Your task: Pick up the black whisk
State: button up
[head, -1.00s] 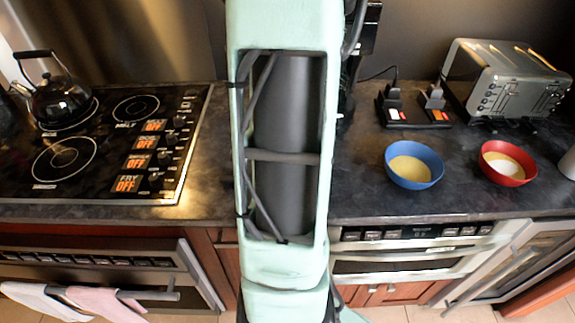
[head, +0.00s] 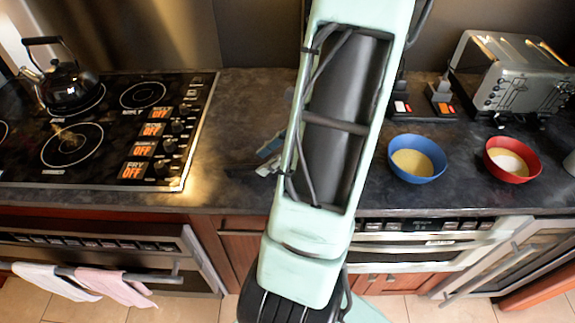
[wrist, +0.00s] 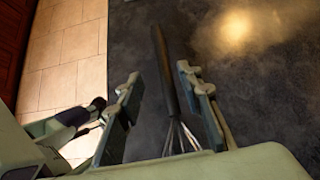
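The black whisk (wrist: 163,68) lies on the dark countertop in the wrist view. Its long handle points away from my gripper, and its wire loops (wrist: 181,136) are nearer, partly hidden by the gripper body. My gripper (wrist: 158,76) is open, with one finger on each side of the whisk and visible gaps between them. In the head view, part of my gripper (head: 268,158) shows just left of my arm, over the counter. The whisk cannot be made out clearly there.
A stove (head: 100,130) with a black kettle (head: 68,86) is at left. A blue bowl (head: 416,158), a red bowl (head: 512,157) and a toaster (head: 512,75) stand at right. The counter's front edge (wrist: 103,60) and tiled floor (wrist: 70,62) show beside my gripper.

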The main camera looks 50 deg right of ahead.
aim_at(254, 165)
jog(key=x, duration=0.5)
jog(key=shift+w+d+r, duration=0.15)
jog(key=shift+w, duration=0.1)
grip_shut()
